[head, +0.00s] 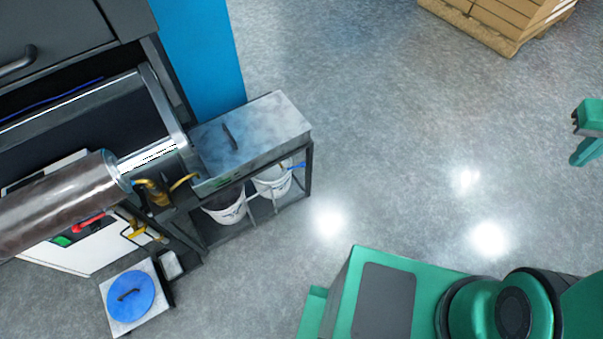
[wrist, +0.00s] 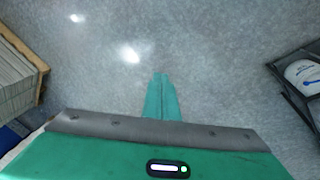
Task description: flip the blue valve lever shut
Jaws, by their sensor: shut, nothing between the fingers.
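A small blue lever-like piece (head: 297,166) shows at the front right of the metal tank, over a white bucket (head: 272,181). I cannot tell its exact angle or how it joins the tank. In the wrist view a blue piece (wrist: 312,83) shows against the white bucket at the right edge. My green gripper (wrist: 160,78) is shut and empty, over bare floor. In the head view part of it (head: 576,161) shows at the right edge, far from the tank and the lever.
The metal tank (head: 262,128) has a lidded top on a dark frame. A second bucket (head: 226,206) stands below it. The roller machine (head: 60,210) is at the left. Stacked boxes (head: 505,22) stand on a pallet at the top right. The floor between is clear.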

